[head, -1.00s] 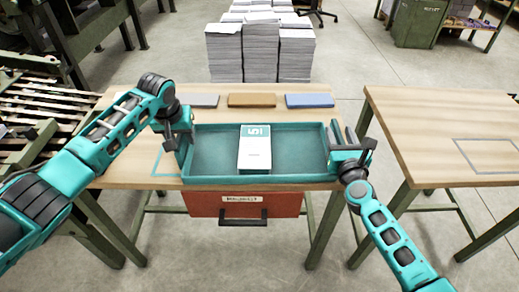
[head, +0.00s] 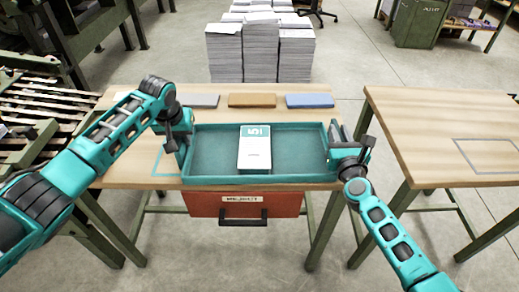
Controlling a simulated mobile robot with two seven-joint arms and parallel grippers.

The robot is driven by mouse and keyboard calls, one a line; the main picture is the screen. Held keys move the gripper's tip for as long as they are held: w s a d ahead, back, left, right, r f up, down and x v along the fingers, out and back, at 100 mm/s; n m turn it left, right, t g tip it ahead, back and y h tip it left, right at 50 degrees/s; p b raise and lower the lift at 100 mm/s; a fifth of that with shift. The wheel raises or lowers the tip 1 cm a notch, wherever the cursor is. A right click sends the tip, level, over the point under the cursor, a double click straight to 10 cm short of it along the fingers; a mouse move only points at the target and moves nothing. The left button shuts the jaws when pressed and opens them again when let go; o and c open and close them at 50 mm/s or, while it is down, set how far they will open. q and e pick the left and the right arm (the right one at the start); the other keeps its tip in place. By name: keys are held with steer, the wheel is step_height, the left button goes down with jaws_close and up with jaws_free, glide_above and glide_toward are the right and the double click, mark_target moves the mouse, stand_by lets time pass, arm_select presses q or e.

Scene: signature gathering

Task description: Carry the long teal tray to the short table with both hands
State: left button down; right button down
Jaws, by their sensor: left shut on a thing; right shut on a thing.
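The long teal tray (head: 305,178) is at the front of the wooden table (head: 120,172) in the middle. A white and teal stack marked 5 (head: 254,152) lies inside it, near the centre. My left gripper (head: 181,148) is shut on the tray's left end. My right gripper (head: 333,150) is shut on the tray's right end. The tray looks level; I cannot tell whether it touches the table. The short table (head: 430,130), apparently the one at the right, has a grey outlined rectangle (head: 490,155) on its top.
A grey block (head: 200,101), a brown block (head: 252,100) and a blue block (head: 310,100) lie behind the tray. A red drawer (head: 290,203) hangs under the table's front. A gap separates the two tables. Paper stacks (head: 260,50) stand behind on the floor.

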stand_by(0.4)
